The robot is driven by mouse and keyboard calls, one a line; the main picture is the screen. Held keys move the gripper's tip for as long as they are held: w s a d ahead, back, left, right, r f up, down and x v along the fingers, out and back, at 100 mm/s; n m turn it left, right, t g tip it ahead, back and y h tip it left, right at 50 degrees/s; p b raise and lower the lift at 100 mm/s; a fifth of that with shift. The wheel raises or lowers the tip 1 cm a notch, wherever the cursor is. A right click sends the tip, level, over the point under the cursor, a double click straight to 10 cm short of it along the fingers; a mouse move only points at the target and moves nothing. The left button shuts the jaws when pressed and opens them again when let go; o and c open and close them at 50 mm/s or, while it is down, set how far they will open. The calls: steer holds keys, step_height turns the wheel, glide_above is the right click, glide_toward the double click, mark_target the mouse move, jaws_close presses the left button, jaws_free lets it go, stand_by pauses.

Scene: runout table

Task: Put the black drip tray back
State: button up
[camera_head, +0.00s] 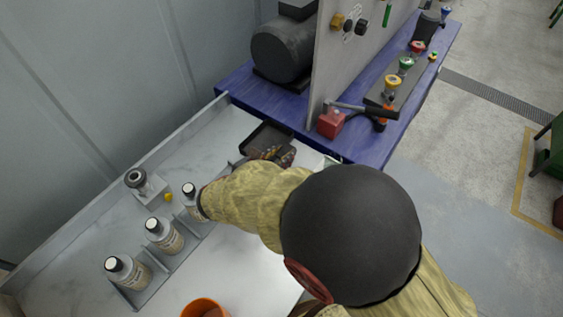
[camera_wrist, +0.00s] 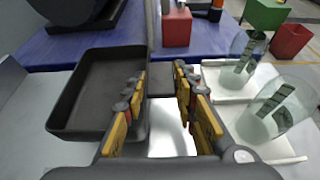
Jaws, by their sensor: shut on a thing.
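The black drip tray (camera_head: 268,136) is at the far end of the white table, close to the blue bench. In the wrist view the tray (camera_wrist: 88,92) is an empty, level, shallow dark box at the left. My gripper (camera_head: 282,155) is at its near right side in the head view. In the wrist view my gripper's yellow-padded fingers (camera_wrist: 160,95) stand either side of the tray's right edge, the left finger over the inside, shut on the tray. The exact contact is partly hidden, and I cannot tell whether the tray rests on the table.
A blue bench (camera_head: 237,82) with a dark motor (camera_head: 284,48), upright panel (camera_head: 335,50) and red block (camera_head: 330,123) lies beyond. Several labelled bottles (camera_head: 165,236) stand in a rack at left. An orange cup (camera_head: 205,308) is in front. Clear jars (camera_wrist: 280,108) stand right of my gripper.

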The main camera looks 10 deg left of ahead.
steer(key=shift+w+f, duration=0.15)
steer(key=shift+f, duration=0.1)
steer(key=shift+w+a+f+b, duration=0.15)
steer(key=shift+f+b, duration=0.4)
steer(key=shift+f, duration=0.3)
steer(key=shift+w+d+f+b, duration=0.1)
steer(key=shift+f+b, duration=0.45)
steer(key=shift+f, duration=0.3)
steer(key=shift+f, duration=0.2)
steer(key=o, duration=1.2)
steer(key=shift+r, duration=0.1)
steer(key=shift+s+a+r, duration=0.15)
steer(key=shift+s+r, duration=0.05)
steer(key=p+v, duration=0.3)
steer(key=v, duration=0.8)
steer(key=shift+s+p, duration=0.3)
steer(key=shift+p, duration=0.05)
